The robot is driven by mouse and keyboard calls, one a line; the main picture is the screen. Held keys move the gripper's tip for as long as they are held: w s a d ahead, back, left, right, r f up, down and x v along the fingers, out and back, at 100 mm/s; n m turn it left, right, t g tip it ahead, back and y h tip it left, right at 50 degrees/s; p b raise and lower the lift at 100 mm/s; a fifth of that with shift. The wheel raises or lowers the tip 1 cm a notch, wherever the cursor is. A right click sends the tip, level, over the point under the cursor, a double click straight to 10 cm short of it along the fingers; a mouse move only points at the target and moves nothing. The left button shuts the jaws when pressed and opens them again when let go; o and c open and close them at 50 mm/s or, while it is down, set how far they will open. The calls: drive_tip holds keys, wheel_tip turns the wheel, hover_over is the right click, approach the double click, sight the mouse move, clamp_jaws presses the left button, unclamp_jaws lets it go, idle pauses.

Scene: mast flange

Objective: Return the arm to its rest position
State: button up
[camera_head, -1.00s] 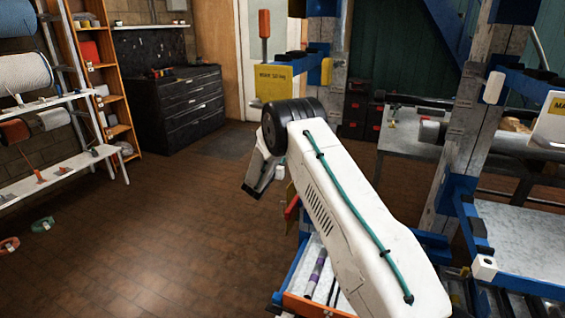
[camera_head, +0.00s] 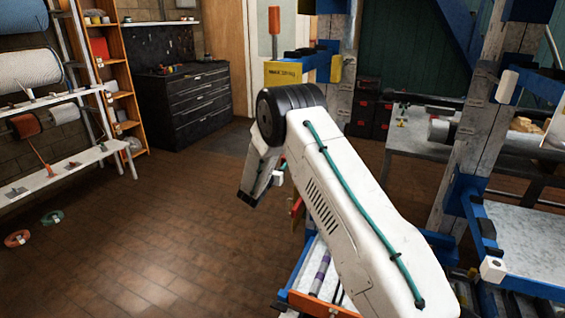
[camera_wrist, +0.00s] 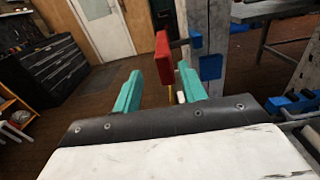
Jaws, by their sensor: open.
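My white arm with its teal cable reaches up from the lower right in the head view, and its far end bends down to the left. In the wrist view my gripper (camera_wrist: 160,92) shows two teal fingers standing apart with nothing held between them. A red block-shaped part (camera_wrist: 163,57) on the grey and blue post (camera_wrist: 208,40) appears just beyond the fingers; I cannot tell its exact distance. In the head view the fingers are hidden behind or below the arm's end.
A blue and grey rack (camera_head: 480,130) with shelves stands close on the right. A black drawer cabinet (camera_head: 185,105) stands at the back left. White shelving (camera_head: 70,170) is at left. The brown floor (camera_head: 150,230) between is mostly clear.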

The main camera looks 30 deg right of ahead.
drive_tip(key=shift+s+a, duration=0.3)
drive_tip(key=shift+a, duration=0.05)
idle(0.3)
drive_tip(key=s+d+f+m+g, duration=0.2)
drive_tip(key=s+f+m+g, duration=0.1)
drive_tip(key=s+m, duration=0.15)
drive_tip(key=s+r+m+g+y, duration=0.1)
drive_tip(key=s+r+m+g, duration=0.35)
drive_tip(key=s, duration=0.45)
drive_tip(key=s+r+m+g, duration=0.4)
drive_tip(key=s+m+g, duration=0.1)
drive_tip(key=s, duration=0.5)
drive_tip(key=s+a+r+m+t+y, duration=0.1)
drive_tip(key=s+a+r+m+y, duration=0.3)
drive_tip(key=s, duration=0.7)
drive_tip(key=s+a+r+m+t+y, duration=0.1)
drive_tip(key=s+a+r+m+y, duration=0.2)
drive_tip(key=s+a+r, duration=0.4)
drive_tip(key=s+a+r+m+t+y, duration=0.1)
drive_tip(key=s+a+r+m+y, duration=0.3)
drive_tip(key=s, duration=1.2)
drive_tip(key=shift+a+r+m+y, duration=0.3)
drive_tip(key=shift+a+r+y, duration=0.65)
drive_tip(key=shift+a, duration=1.05)
drive_tip(key=shift+f, duration=0.2)
